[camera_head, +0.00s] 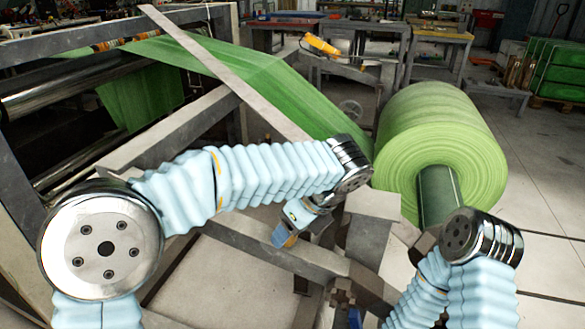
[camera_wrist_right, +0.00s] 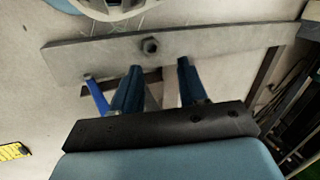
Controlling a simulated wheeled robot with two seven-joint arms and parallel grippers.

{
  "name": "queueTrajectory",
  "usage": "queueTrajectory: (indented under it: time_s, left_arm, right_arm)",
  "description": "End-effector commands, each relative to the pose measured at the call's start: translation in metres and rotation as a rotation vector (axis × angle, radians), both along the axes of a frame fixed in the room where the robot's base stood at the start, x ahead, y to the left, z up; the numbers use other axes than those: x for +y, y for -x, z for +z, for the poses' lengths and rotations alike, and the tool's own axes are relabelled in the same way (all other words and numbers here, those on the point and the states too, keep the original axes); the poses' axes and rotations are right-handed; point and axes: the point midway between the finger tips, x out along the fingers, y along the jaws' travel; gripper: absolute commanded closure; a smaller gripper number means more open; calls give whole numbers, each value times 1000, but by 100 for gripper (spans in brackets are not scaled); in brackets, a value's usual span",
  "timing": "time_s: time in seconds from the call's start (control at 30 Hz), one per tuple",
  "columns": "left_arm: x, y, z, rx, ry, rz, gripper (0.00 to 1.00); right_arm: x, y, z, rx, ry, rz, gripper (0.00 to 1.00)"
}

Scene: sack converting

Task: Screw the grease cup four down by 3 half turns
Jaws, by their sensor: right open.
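My right gripper (camera_wrist_right: 158,76) shows in the right wrist view with its two dark blue fingers spread apart and nothing between them. Beyond the fingertips is a flat grey bar (camera_wrist_right: 225,40) with a dark hex-shaped fitting (camera_wrist_right: 150,46). I cannot tell whether this fitting is grease cup four, and no cup is clearly marked in either view. The fingertips appear just below the fitting, apart from it. In the head view my left gripper (camera_head: 284,236) hangs over the grey frame, pointing down. Its fingers are too small to read. The right gripper is mostly hidden there.
A large green roll (camera_head: 435,140) on a shaft stands at the right, with a green web (camera_head: 265,85) running to the machine at left. Grey frame beams (camera_head: 275,255) lie under my arms. A blue bar (camera_wrist_right: 97,97) is close beside the right gripper's left finger.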

Motion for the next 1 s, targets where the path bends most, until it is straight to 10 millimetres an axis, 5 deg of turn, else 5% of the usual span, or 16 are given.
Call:
queueTrajectory:
  time_s: [1.0]
  left_arm:
    - [2, -3, 1, -455, 149, 1994, 39]
  right_arm:
    - [0, 0, 0, 0, 0, 0, 57]
